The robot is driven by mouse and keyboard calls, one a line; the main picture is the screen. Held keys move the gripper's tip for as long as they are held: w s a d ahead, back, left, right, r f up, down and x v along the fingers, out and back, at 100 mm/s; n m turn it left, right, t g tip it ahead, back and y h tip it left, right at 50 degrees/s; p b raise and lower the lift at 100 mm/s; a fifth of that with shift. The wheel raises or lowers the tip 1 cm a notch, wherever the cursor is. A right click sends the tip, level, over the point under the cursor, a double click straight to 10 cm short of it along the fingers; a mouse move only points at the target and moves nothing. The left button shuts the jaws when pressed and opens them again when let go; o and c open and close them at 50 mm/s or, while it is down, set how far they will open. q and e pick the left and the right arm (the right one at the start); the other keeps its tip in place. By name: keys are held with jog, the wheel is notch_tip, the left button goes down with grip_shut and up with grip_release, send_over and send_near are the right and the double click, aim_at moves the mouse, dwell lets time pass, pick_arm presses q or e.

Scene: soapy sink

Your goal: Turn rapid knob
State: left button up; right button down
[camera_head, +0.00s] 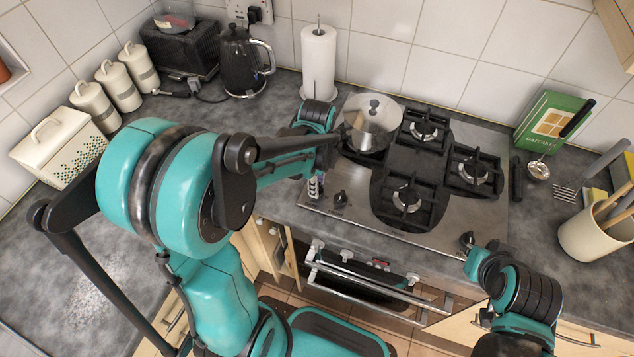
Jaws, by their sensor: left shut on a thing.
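The steel gas hob (370,224) is set in the grey worktop. A black knob (340,200) shows at its front left. My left gripper (316,186) is at the hob's left edge, just left of this knob. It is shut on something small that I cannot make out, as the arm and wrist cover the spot. A pan with a glass lid (364,128) stands on the back left burner, beside my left wrist. My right gripper (467,243) is at the hob's front right corner. Its fingers are too small to tell open from shut.
A paper towel roll (318,62), a black kettle (242,62) and a toaster (181,48) stand along the back. A green box (549,122) and a utensil pot (590,232) are on the right. The oven handle (370,292) juts out below the worktop.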

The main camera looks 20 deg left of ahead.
pick_arm(q)
jog(key=shift+m, duration=0.3)
jog(key=o, duration=1.2)
notch_tip(320, 180, up, 12)
dwell(0.3)
